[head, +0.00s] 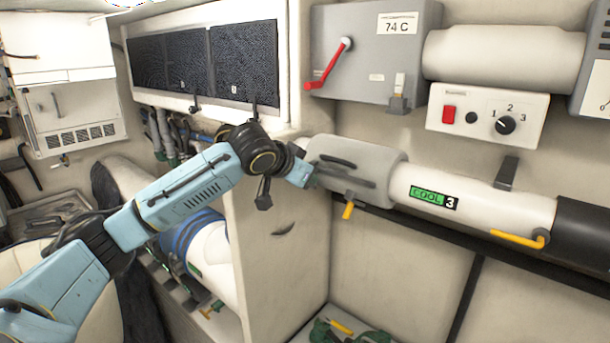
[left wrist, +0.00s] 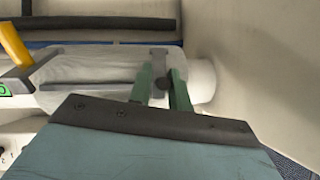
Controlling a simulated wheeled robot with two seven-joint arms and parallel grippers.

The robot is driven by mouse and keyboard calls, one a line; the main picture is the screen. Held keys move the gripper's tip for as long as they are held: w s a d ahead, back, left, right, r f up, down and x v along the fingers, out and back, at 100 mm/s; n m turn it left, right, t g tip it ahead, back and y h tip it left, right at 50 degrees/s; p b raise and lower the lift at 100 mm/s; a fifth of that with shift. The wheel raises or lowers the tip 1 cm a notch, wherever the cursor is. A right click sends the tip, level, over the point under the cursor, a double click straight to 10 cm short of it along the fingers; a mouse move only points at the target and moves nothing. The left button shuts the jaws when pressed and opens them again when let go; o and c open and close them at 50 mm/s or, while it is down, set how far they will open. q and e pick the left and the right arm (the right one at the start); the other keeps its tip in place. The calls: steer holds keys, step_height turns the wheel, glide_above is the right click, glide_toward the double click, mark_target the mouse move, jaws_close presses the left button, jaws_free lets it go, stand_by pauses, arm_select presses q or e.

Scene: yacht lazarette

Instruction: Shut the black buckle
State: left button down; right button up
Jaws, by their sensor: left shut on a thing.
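My left gripper (head: 314,180) reaches in from the left to the left end of a grey jacket (head: 365,160) around the white pipe. In the left wrist view its two green fingers (left wrist: 163,90) stand on either side of a small dark piece (left wrist: 162,83), which looks like the black buckle, on a grey strap (left wrist: 160,57) across the pipe jacket. The fingers are shut on this piece. Whether the buckle is latched cannot be told. In the head view the gripper hides it. My right gripper is in neither view.
The pipe carries a "COOL 3" label (head: 434,197) and a yellow lever (head: 517,239); another yellow handle (head: 348,210) hangs below the jacket. Above are a grey box (head: 366,60) with a red lever (head: 328,65) and a switch panel (head: 487,116). A pale partition (head: 285,255) stands below the gripper.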

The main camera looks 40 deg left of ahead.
arm_select(q)
steer(key=c, duration=1.6)
jaws_free()
steer(key=shift+a+r, duration=0.25)
steer(key=shift+o, duration=0.6)
steer(key=shift+w+f, duration=0.1)
steer(key=shift+f, duration=0.1)
steer(key=shift+s+d+r, duration=0.1)
steer(key=shift+s+r, duration=0.05)
steer(key=shift+s, duration=0.1)
steer(key=b+v, duration=0.3)
steer(key=v, duration=1)
